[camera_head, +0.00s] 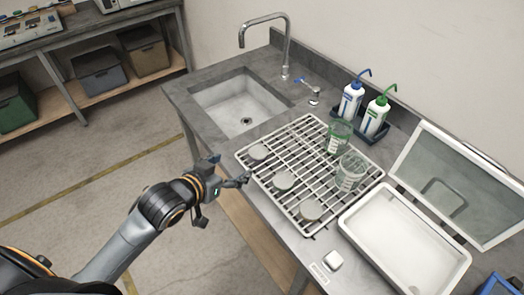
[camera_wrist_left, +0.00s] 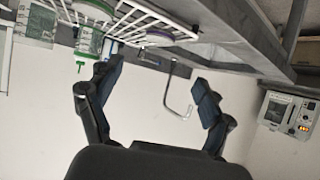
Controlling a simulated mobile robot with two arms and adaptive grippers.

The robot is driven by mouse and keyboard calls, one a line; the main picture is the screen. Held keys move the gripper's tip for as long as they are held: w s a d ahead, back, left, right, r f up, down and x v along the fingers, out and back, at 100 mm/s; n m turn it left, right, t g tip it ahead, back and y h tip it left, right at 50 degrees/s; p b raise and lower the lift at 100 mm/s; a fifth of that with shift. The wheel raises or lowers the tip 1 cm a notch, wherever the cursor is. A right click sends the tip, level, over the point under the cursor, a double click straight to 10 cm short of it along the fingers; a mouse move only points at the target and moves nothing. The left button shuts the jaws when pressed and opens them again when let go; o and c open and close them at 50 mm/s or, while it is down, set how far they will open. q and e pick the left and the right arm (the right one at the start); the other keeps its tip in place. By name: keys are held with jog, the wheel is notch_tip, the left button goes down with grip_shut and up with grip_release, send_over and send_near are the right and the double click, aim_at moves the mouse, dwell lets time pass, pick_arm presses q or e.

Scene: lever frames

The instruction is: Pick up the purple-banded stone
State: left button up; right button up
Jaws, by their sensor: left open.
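Three round grey stones lie in a row on the white wire rack (camera_head: 297,228): a far-left stone (camera_head: 258,152), a middle stone (camera_head: 283,182) and a near stone (camera_head: 311,210). Their band colours are too small to tell in the head view. My right gripper is not in view.
Two glass beakers (camera_head: 340,136) (camera_head: 351,172) stand on the rack behind the stones. Two wash bottles (camera_head: 351,101) (camera_head: 376,117) stand behind it. A sink (camera_head: 240,103) with a tall tap (camera_head: 284,50) is left; an open white tray (camera_head: 345,227) is right.

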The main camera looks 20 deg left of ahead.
pick_arm(q)
send_near(258, 152)
jog(key=shift+w+f+p, duration=0.3)
jog(key=shift+w+f, duration=0.05)
jog(key=shift+w, duration=0.55)
jog(key=shift+w+d+f, duration=0.2)
jog(key=shift+w+f, duration=0.05)
jog(key=shift+w, duration=0.15)
jog(key=shift+w+f, duration=0.15)
jog(key=shift+w, duration=0.1)
jog(key=p+x, duration=0.1)
jog(key=x, duration=0.3)
jog(key=shift+w+d+f, duration=0.15)
jog(key=shift+d+f, duration=0.05)
jog(key=shift+d, duration=0.05)
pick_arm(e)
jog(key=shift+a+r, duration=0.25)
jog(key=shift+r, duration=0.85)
pick_arm(q)
jog(key=c, duration=1.3)
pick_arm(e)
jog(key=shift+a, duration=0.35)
